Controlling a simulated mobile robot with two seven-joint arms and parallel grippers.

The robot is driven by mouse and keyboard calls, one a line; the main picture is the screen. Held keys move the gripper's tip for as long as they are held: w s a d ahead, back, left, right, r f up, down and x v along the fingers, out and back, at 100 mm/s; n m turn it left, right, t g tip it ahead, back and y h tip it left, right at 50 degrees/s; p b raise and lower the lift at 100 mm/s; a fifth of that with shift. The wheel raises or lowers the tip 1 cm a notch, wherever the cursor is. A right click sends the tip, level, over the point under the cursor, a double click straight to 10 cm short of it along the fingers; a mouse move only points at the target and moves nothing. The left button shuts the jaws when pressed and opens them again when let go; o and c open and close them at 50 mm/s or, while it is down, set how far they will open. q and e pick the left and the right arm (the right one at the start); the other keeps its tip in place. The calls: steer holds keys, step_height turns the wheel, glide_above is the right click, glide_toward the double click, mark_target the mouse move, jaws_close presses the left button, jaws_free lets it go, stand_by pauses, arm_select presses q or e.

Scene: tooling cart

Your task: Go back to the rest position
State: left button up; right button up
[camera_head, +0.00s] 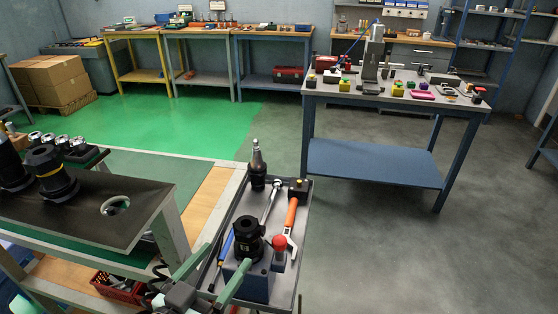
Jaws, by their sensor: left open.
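My left gripper (229,255) is at the bottom centre, over the near end of the grey cart tray (238,207). Its two greenish fingers are apart. A black tool holder (247,238) sits upright on a blue-grey block (258,284) at the fingertips, and I see no grip on it. The near finger covers part of the block. My right gripper is not in view.
The tray also holds a tapered tool holder (258,167), an orange-handled wrench (291,218) and a red knob (279,242). A dark rack plate (85,212) with black holders stands left. A blue-framed table (375,163) stands back right. Floor at right is clear.

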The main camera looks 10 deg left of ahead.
arm_select(q)
steer(key=s+a+f+n+g+y, duration=0.1)
steer(key=s+a+f+g+y, duration=0.15)
steer(key=f, duration=0.25)
steer(key=s+a+f+n+g+y, duration=0.1)
steer(key=a+f+g, duration=0.2)
steer(key=f, duration=0.3)
steer(key=s+f+m+g, duration=0.1)
steer(key=s+f+g, duration=0.6)
steer(key=s, duration=0.4)
steer(key=w+d+f+t+h, duration=0.1)
steer(key=w+d+f+t, duration=0.1)
steer(key=f, duration=0.3)
steer(key=w+d+f+t+h, duration=0.1)
steer(key=w+d+f+t, duration=0.1)
steer(key=f, duration=0.4)
steer(key=shift+w+d+f+t, duration=0.2)
steer(key=shift+w+d+t, duration=0.25)
steer(key=shift+t, duration=0.4)
